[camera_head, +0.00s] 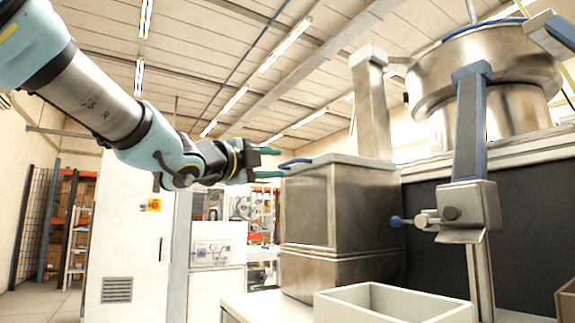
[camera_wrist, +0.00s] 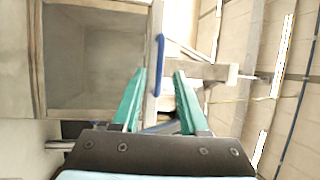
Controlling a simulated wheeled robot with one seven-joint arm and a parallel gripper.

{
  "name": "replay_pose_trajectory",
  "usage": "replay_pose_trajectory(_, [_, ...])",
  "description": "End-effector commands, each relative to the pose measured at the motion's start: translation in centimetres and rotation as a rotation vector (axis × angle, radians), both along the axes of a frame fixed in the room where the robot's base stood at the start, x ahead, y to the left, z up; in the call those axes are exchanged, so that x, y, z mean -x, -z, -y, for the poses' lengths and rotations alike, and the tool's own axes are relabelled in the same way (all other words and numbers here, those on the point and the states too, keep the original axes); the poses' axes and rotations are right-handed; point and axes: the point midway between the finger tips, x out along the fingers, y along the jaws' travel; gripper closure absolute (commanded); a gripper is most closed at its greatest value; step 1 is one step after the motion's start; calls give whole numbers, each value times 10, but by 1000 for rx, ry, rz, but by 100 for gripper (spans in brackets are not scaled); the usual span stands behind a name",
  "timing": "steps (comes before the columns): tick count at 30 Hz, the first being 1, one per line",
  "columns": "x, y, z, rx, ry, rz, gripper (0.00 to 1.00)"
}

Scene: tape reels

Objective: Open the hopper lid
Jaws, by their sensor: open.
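The hopper (camera_head: 335,210) is a metal box in the middle of the head view. Its pale flat lid (camera_head: 350,159) lies level on top and looks shut. A blue handle (camera_head: 296,163) sticks out at the lid's left edge. My gripper (camera_head: 279,163) is level, with green fingers open, one above and one below the handle's height. In the wrist view, the lid's edge (camera_wrist: 153,75) and the blue handle (camera_wrist: 161,62) show between and beyond the open fingers (camera_wrist: 160,74). I cannot tell whether a finger touches the handle.
An open pale bin (camera_head: 390,302) stands in front of the hopper. A metal post (camera_head: 372,105) rises behind the lid. A steel bowl feeder (camera_head: 485,75) and a bracket with a blue knob (camera_head: 396,221) are to the right. A white cabinet (camera_head: 128,235) stands at left.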

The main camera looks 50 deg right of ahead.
Motion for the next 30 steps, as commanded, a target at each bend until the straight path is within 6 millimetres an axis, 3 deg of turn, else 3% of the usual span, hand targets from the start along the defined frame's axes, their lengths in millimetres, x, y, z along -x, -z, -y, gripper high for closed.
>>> replay_pose_trajectory(3, [0,-4,23,-1,1,-1,57])
replay_pose_trajectory(9, [-2,-8,48,-1,-1,-1,57])
replay_pose_trajectory(21, [-2,-9,55,0,-2,-2,57])
replay_pose_trajectory(30, [-2,-9,55,0,-2,-2,88])
